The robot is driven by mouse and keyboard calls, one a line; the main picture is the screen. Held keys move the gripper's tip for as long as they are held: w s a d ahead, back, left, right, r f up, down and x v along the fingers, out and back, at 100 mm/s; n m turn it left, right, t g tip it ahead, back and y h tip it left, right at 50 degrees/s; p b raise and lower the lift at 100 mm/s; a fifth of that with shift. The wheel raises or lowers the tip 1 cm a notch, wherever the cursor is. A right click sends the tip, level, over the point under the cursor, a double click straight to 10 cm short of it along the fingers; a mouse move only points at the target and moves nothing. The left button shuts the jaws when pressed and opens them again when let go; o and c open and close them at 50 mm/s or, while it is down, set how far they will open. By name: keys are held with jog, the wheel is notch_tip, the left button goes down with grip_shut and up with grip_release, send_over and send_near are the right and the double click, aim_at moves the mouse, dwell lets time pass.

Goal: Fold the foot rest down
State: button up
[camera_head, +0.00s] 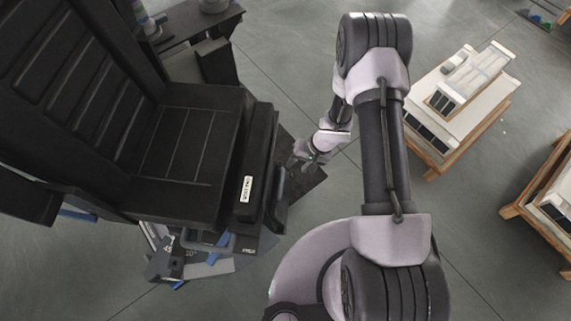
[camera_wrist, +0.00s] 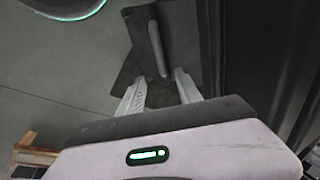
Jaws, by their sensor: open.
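A dark flat plate, which looks like the foot rest (camera_head: 309,184), sticks out low in front of the black chair (camera_head: 185,140) in the head view. My gripper (camera_head: 298,160) is at its far side, next to the chair's front. In the wrist view, the plate (camera_wrist: 187,35) lies beyond my fingers, and a narrow grey bar (camera_wrist: 157,50) stands out from it. My open gripper (camera_wrist: 160,82) has its two fingers apart, pointing toward the bar. The bar's end appears just ahead of the gap; contact cannot be told. The plate's hinge is hidden.
The chair's front panel with a white label (camera_head: 247,189) is close to my gripper. A wooden-framed stand with pale parts (camera_head: 455,100) is at the right, and another (camera_head: 552,205) at the far right.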

aim_at(282, 181)
jog(key=b+x, duration=0.6)
jog(key=x, duration=0.9)
jog(key=shift+d+f, duration=0.1)
jog(key=shift+f, duration=0.1)
grip_shut()
dwell(0.5)
